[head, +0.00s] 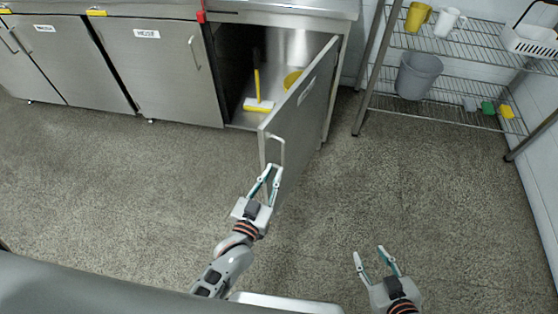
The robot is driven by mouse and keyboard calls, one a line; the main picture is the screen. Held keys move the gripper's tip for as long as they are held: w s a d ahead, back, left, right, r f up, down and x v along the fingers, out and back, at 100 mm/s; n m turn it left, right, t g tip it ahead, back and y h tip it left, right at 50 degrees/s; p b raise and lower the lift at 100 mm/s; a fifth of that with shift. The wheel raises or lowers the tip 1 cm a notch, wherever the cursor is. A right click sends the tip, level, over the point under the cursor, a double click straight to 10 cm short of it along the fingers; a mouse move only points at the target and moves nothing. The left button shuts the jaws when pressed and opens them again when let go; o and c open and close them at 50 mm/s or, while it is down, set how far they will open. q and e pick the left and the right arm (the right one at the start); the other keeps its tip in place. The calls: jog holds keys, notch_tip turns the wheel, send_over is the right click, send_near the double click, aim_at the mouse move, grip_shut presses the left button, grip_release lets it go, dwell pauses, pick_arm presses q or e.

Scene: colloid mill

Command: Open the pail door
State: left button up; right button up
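The pail door (302,122) is a grey steel cabinet door, hinged on its right side and swung well out from the cabinet. Its label is too oblique to read. A bar handle (281,152) is on its outer face near the free edge. My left gripper (272,171) is at the lower end of this handle, with its fingers visibly apart. Whether it touches the handle I cannot tell. My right gripper (369,251) is open and empty, above the floor to the right of the door.
Inside the open cabinet are a yellow brush (258,104) and a yellow round item (292,79). Shut cabinet doors (165,75) stand to the left. A wire rack (440,108) at the right holds a grey bucket (417,75) and jugs. The floor (400,180) between door and rack is clear.

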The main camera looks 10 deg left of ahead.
pick_arm(q)
jog(key=v, duration=0.4)
